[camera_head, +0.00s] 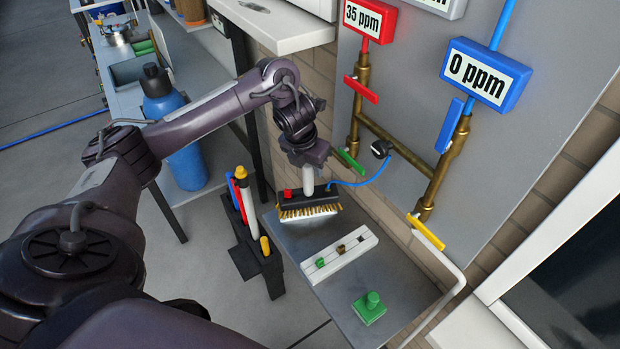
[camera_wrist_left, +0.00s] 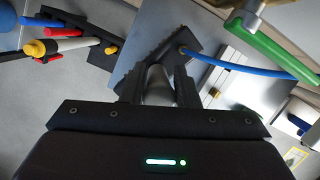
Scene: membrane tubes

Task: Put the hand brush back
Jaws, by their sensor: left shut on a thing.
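The hand brush (camera_head: 322,199) has a black block with yellowish bristles along its lower edge and a pale upright handle. It is at the far end of the grey metal shelf (camera_head: 395,283); I cannot tell whether the bristles touch the shelf. My left gripper (camera_head: 307,176) points down and is shut on the brush handle. In the left wrist view, the left gripper (camera_wrist_left: 158,88) has its two dark fingers on either side of the grey handle, with the black block (camera_wrist_left: 166,46) beyond. My right gripper is not in view.
A black rack (camera_head: 262,263) with coloured tubes stands left of the shelf. A white holder (camera_head: 340,256) and a green block (camera_head: 369,308) with a knob sit on the shelf. Brass pipes (camera_head: 400,150) with coloured valve levers and a blue hose (camera_head: 362,183) are close right of the gripper.

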